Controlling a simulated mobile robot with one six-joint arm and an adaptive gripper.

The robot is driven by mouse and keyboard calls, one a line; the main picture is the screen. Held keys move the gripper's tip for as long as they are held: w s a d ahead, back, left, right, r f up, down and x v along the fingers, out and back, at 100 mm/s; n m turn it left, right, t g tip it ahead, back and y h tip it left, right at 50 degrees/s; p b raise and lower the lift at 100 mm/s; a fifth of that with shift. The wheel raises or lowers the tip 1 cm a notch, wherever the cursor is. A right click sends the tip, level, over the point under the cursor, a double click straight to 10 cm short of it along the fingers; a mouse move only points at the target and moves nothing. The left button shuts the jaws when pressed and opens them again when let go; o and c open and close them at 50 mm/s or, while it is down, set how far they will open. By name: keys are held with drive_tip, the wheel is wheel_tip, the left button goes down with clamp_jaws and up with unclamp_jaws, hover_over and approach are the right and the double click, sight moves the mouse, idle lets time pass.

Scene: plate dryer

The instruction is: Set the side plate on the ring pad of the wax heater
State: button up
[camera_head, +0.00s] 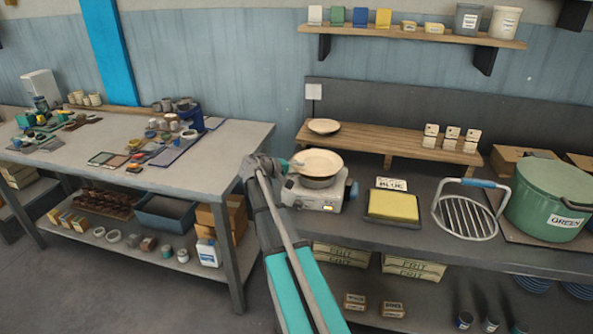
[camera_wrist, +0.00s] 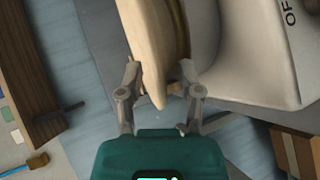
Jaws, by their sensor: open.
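The cream side plate (camera_head: 318,162) lies on top of the white wax heater (camera_head: 312,195), over its round ring pad (camera_head: 317,182). It looks about level and covers most of the pad. My gripper (camera_head: 291,168) is at the plate's left edge. In the wrist view, the jaws of my gripper (camera_wrist: 160,78) are open, one finger on each side of the plate's rim (camera_wrist: 152,50). Whether either finger touches the rim is unclear. The heater's pale body (camera_wrist: 265,50) with "OFF" lettering shows at the right there.
Another plate (camera_head: 323,126) lies on the wooden riser (camera_head: 368,144) behind. A yellow pad (camera_head: 394,204), a wire rack (camera_head: 466,218) and a green pot (camera_head: 552,195) stand to the right. A cluttered workbench (camera_head: 225,143) is at the left, across a gap.

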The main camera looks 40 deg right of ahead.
drive_tip(key=p+v, duration=0.4)
drive_tip(key=v, duration=0.8)
drive_tip(key=shift+f, duration=0.1)
idle(0.4)
drive_tip(key=s+a+f+y, duration=0.4)
drive_tip(key=s+a, duration=0.2)
drive_tip(key=a, duration=0.3)
drive_tip(key=s+a+f+y, duration=0.4)
drive_tip(key=s+a+y, duration=0.1)
drive_tip(key=s+a, duration=0.2)
drive_tip(key=s+a+f+n+y, duration=0.1)
drive_tip(key=s+a+f+y, duration=0.2)
drive_tip(key=s+a, duration=0.4)
drive_tip(key=a+y, duration=0.1)
drive_tip(key=a, duration=0.2)
drive_tip(key=shift+a+f+y, duration=0.35)
drive_tip(key=shift+f+y, duration=0.05)
drive_tip(key=shift+w+r, duration=0.1)
